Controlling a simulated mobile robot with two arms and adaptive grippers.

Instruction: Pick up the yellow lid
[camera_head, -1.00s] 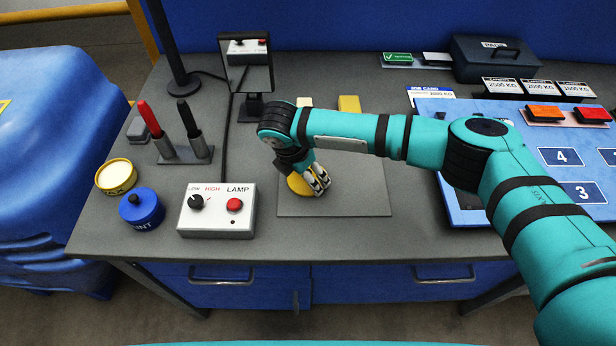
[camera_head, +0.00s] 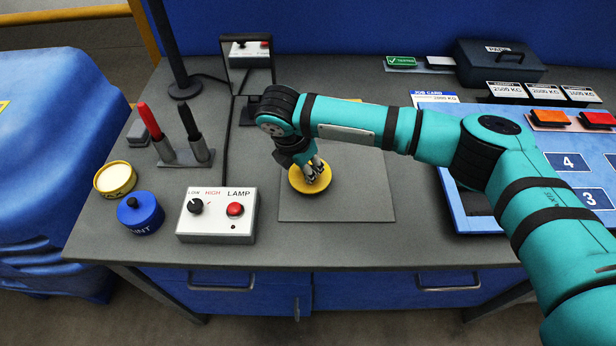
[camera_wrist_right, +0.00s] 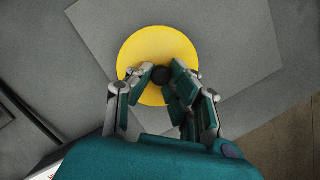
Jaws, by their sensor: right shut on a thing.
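The yellow lid (camera_head: 298,184) is a round disc near the left edge of a grey mat (camera_head: 360,205) on the bench. In the right wrist view the lid (camera_wrist_right: 150,45) has a small dark knob (camera_wrist_right: 161,74) at its middle. My right gripper (camera_head: 313,176) is above the lid with its fingers pointing down. In the right wrist view the gripper (camera_wrist_right: 160,77) has its fingers closed on the knob from both sides. Whether the lid touches the mat or is slightly raised I cannot tell. My left gripper is out of view.
A control box (camera_head: 217,214) with a knob and red button stands left of the mat. A small mirror (camera_head: 248,62) stands behind. A blue board (camera_head: 470,215) lies right.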

